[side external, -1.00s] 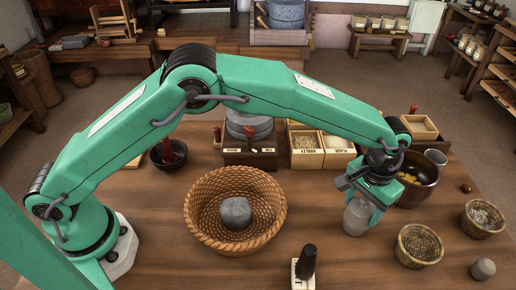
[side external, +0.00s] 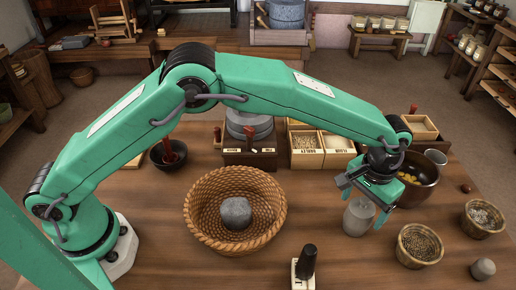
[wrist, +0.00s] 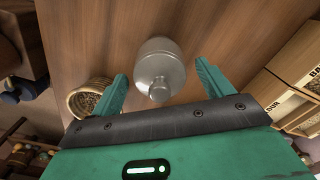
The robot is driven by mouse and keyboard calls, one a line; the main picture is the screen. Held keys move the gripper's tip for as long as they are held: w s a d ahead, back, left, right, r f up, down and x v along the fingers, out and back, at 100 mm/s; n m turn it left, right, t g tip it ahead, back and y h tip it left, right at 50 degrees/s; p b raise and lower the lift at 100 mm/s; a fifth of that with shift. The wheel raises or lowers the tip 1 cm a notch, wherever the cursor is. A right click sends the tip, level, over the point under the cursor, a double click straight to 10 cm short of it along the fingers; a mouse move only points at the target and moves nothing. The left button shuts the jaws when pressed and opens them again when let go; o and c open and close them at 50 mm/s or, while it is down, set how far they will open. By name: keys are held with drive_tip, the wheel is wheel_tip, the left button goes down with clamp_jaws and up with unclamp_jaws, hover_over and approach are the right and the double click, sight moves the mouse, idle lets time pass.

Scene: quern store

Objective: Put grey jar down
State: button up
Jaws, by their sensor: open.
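The grey jar (side external: 358,217) stands upright on the wooden table, right of the large wicker basket. My gripper (side external: 366,199) is just above and around the jar's upper part in the side view, with its fingers spread. In the wrist view the jar (wrist: 158,66) lies between the two spread fingertips of my gripper (wrist: 160,80), with a visible gap on each side. The jar's top is partly hidden by my gripper in the side view.
A wicker basket (side external: 191,214) with a grey stone (side external: 235,212) stands to the left. A small basket of grain (side external: 419,245) stands close on the right. A brown pot (side external: 425,190) is behind my gripper. A black-handled stamp (side external: 307,262) stands in front, left of the jar.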

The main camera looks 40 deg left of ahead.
wheel_tip(320, 180, up, 12)
drive_tip(key=shift+f, duration=0.15)
idle(0.4)
idle(0.5)
drive_tip(key=shift+a+r, duration=0.15)
drive_tip(key=shift+r, duration=0.05)
drive_tip(key=s+a+r+t, duration=0.1)
drive_tip(key=s+a+r, duration=0.1)
drive_tip(key=a+r, duration=0.35)
drive_tip(key=s+a+r+n+t+h, duration=0.1)
drive_tip(key=s+a+r, duration=0.1)
drive_tip(key=a, duration=0.7)
drive_tip(key=s+a+r+t, duration=0.15)
drive_tip(key=a+r, duration=0.25)
drive_tip(key=a, duration=0.4)
drive_tip(key=s+a+f+t, duration=0.1)
drive_tip(key=s+a+f, duration=0.1)
drive_tip(key=s+a, duration=0.5)
drive_tip(key=s+a+f+n+t+y, duration=0.1)
drive_tip(key=s+a+f, duration=0.1)
drive_tip(key=s+a, duration=0.5)
drive_tip(key=shift+s+a+f, duration=0.15)
drive_tip(key=shift+s+f, duration=0.25)
drive_tip(key=shift+s, duration=1.85)
